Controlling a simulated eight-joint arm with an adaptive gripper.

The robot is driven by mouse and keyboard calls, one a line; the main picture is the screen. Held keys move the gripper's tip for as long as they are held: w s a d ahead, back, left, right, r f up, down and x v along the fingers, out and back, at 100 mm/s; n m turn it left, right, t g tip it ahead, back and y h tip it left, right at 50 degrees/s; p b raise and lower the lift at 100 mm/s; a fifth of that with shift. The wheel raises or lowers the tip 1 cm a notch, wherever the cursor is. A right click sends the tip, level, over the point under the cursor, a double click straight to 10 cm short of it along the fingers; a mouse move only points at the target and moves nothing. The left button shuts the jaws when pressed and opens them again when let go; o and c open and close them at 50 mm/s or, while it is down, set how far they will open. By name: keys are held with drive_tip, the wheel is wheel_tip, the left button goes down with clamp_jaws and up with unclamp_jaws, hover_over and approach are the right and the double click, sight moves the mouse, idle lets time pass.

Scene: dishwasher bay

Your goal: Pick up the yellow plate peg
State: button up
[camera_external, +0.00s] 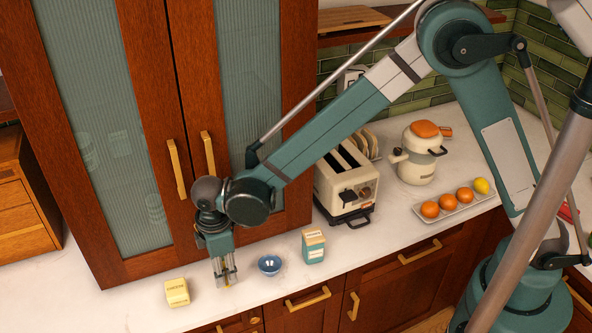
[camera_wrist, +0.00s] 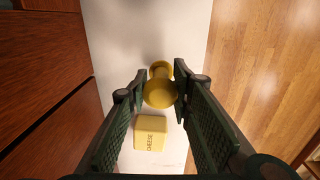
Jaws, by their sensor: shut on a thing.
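The yellow plate peg (camera_wrist: 160,86) shows in the wrist view as a knobbed, spool-like piece between my two fingers. My gripper (camera_wrist: 157,89) is shut on it. In the external view my gripper (camera_external: 226,280) points down at the pale counter, left of a small blue bowl. Only a small bit of yellow shows at its fingertips there, and the rest of the peg is hidden by the fingers. I cannot tell whether the peg touches the counter.
A yellow cheese block (camera_external: 177,293) stands left of my gripper; it also shows in the wrist view (camera_wrist: 150,133). The blue bowl (camera_external: 269,265) and a teal carton (camera_external: 313,247) stand to the right. A toaster (camera_external: 345,185) is behind them. A tall cabinet (camera_external: 130,130) rises behind my gripper.

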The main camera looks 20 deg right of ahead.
drive_tip(key=shift+r, duration=4.55)
drive_tip(key=shift+d, duration=0.15)
